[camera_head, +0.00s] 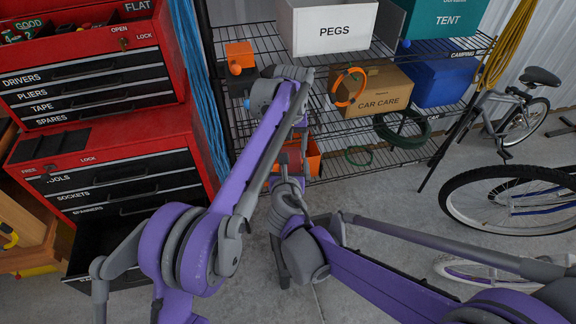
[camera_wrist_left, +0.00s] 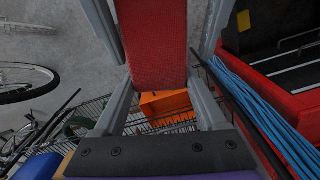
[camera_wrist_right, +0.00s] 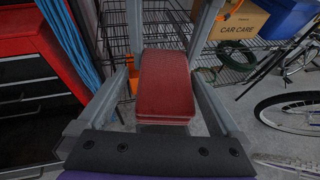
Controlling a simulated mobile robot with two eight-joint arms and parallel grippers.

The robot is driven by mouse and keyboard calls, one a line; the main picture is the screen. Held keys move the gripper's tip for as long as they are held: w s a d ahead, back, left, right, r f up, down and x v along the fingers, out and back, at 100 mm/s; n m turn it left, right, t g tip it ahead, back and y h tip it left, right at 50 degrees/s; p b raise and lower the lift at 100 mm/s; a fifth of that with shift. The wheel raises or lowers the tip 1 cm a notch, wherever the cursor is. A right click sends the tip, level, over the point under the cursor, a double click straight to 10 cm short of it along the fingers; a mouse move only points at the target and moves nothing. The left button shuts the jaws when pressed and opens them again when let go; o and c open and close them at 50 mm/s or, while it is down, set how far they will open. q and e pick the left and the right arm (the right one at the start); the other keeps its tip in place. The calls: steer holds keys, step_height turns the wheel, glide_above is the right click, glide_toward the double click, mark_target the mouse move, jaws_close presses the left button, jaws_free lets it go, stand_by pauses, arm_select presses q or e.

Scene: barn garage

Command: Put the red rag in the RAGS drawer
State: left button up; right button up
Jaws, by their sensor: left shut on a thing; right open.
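The folded red rag (camera_wrist_left: 158,45) is between the fingers of my left gripper (camera_wrist_left: 160,82), which is shut on it. In the right wrist view the rag (camera_wrist_right: 166,82) appears as a thick folded pad in front of my right gripper (camera_wrist_right: 165,90), whose fingers are spread on either side of it. The rag hangs in the air; in the head view the arms largely hide it. A drawer (camera_head: 108,240) at the bottom of the lower red cabinet stands open, dark inside. Its label does not show, and no RAGS label is readable.
The red cabinet (camera_head: 110,165) stands left, with blue cords (camera_head: 203,100) beside it. The wire shelf (camera_head: 440,48) behind holds the PEGS box (camera_head: 333,28) and CAR CARE box (camera_head: 375,88). An orange bin (camera_wrist_left: 165,103) is near the rag. Bicycles (camera_head: 510,200) stand right.

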steer(key=c, duration=1.1)
arm_select(q)
steer(key=o, duration=0.9)
steer(key=shift+d, duration=0.1)
arm_select(e)
steer(key=shift+c, duration=0.7)
arm_select(q)
steer(key=shift+o, duration=1.2)
arm_select(e)
steer(key=shift+c, duration=0.8)
arm_select(q)
steer(key=shift+o, duration=0.6)
steer(key=shift+r, duration=0.1)
